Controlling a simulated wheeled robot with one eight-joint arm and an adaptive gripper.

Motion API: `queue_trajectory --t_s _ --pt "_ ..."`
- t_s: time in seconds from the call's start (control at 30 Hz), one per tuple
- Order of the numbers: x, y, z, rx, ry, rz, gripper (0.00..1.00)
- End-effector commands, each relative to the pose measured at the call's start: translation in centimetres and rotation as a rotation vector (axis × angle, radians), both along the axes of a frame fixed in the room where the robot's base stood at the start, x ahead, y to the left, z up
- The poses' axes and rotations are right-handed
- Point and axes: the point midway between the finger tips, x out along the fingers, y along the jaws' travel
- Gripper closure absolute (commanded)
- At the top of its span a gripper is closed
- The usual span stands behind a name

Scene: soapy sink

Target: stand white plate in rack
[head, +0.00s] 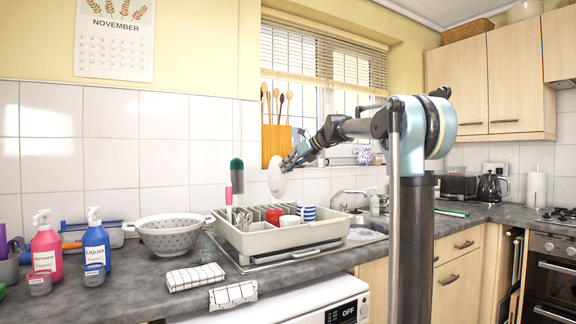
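My gripper (296,160) is in front of the window, above the dish rack. The white plate (275,177) hangs at its fingertips, close to upright and seen partly edge-on, clear of the rack below. The fingers appear closed on the plate's edge. The dish rack (280,240) is a pale grey tray on the worktop beside the sink. It has dark slots at the back left and holds a red cup (290,222) and a blue-striped cup (307,211). The slots are partly hidden by the tray's front wall and the cups.
A grey colander (170,237) stands left of the rack. Pink (46,247) and blue (96,245) soap bottles stand farther left. Folded checked cloths (195,278) lie at the worktop's front edge. Brushes (237,180) rise at the rack's left end. The tap (345,197) is to the right.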

Motion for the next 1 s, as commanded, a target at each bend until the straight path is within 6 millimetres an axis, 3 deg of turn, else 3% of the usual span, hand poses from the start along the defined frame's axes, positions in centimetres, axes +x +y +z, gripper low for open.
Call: queue_trajectory --t_s 1.0 --pt "0.0 -0.1 -8.2 0.001 0.000 -0.002 1.00"
